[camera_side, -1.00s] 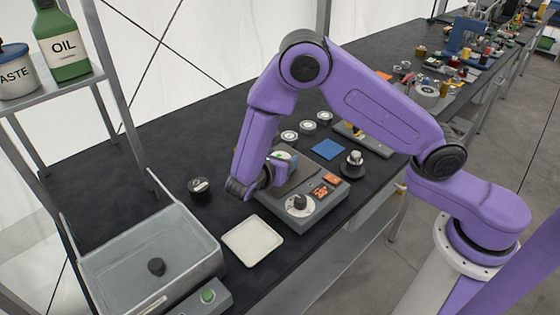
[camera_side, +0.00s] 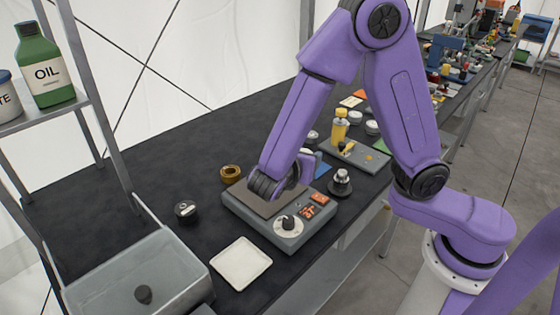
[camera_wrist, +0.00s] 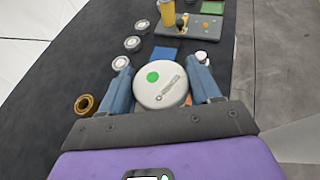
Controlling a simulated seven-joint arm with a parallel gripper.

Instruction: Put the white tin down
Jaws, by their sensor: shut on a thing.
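The white tin (camera_wrist: 161,85) sits between the fingers of my gripper (camera_wrist: 162,72) in the wrist view. Its round lid faces the camera and carries a green dot and dark print. My gripper is shut on the tin's sides. In the side view, my gripper (camera_side: 290,180) is over the rear of the grey hot plate unit (camera_side: 290,215), and the arm hides most of the tin. I cannot tell whether the tin touches anything below.
A brass ring (camera_wrist: 86,104) and a dark-lidded jar (camera_side: 186,209) are to the left. White round lids (camera_wrist: 132,43) stand beyond. A weight-like knob (camera_side: 341,182) is to the right. A white tray (camera_side: 241,263) is in front.

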